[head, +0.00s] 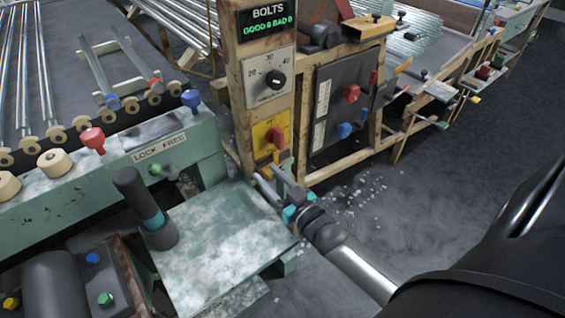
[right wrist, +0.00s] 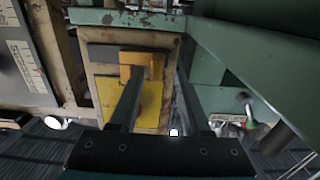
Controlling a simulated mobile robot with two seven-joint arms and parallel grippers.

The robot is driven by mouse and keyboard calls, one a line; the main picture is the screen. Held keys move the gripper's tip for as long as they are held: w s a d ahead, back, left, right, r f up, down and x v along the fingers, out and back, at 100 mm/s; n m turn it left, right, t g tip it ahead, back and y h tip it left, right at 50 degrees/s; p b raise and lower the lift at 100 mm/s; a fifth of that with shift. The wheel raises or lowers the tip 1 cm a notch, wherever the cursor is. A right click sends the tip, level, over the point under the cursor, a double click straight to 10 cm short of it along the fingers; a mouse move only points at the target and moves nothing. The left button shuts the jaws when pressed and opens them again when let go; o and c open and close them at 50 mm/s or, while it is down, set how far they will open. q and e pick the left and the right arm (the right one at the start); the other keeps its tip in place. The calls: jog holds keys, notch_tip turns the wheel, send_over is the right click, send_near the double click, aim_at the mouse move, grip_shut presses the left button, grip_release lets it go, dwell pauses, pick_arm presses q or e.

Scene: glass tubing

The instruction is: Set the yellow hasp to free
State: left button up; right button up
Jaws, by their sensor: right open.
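A yellow plate (head: 262,131) with an orange-red lever (head: 273,140) sits low on the wooden post; I take it for the yellow hasp. In the right wrist view the yellow plate (right wrist: 150,100) carries an orange-yellow flap (right wrist: 150,64). My right gripper (head: 269,177) is open, just below and in front of the plate in the head view. In the right wrist view its two fingers (right wrist: 158,82) point at the plate, one overlapping the flap. I cannot tell whether they touch. A LOCK FREE label (head: 158,146) is on the green machine at left. My left gripper is out of view.
A dial (head: 272,79) and a BOLTS sign (head: 266,23) are above the plate. A dark panel with red and blue knobs (head: 343,95) stands to the right. A green-white bench top (head: 222,240) lies left of my right gripper. Open floor is at right.

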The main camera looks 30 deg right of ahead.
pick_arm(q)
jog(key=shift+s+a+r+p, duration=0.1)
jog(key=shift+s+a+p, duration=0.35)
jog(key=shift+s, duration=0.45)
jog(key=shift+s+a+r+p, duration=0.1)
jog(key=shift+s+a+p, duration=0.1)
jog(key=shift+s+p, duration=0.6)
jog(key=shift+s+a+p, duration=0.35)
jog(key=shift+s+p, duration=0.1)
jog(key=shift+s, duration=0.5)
pick_arm(e)
jog(key=s+d, duration=0.1)
jog(key=s, duration=1.4)
